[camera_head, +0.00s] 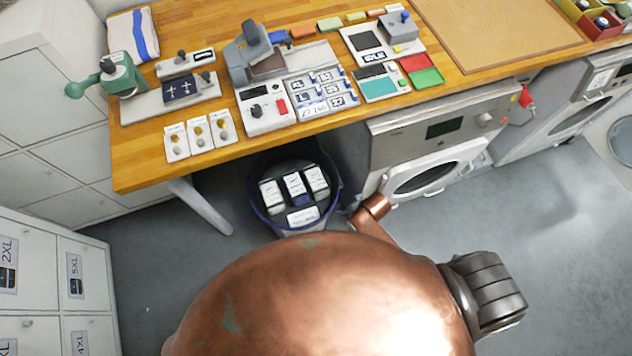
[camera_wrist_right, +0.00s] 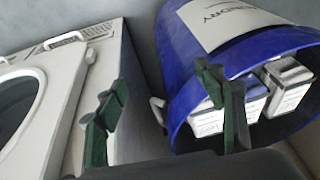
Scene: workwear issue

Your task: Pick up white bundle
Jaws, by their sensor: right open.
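Several white bundles (camera_head: 294,184) lie in a blue bin (camera_head: 250,201) under the workbench in the head view. One bundle (camera_head: 303,216) lies nearer the front rim. In the right wrist view, white bundles (camera_wrist_right: 287,85) show inside the tilted-looking blue bin (camera_wrist_right: 180,80). My right gripper (camera_wrist_right: 162,85) is open and nothing shows between its dark green fingers. One finger overlaps the bin's mouth and bundles in the picture; the other is in front of the white machine. I cannot tell whether the finger touches the bin. My left gripper is not in view.
A white washing machine (camera_head: 440,135) stands right of the bin, its round door facing out. The wooden bench (camera_head: 140,170) overhangs behind the bin, with a table leg (camera_head: 205,208) to its left. My large copper arm part covers the lower middle. Grey floor (camera_head: 555,215) at right is clear.

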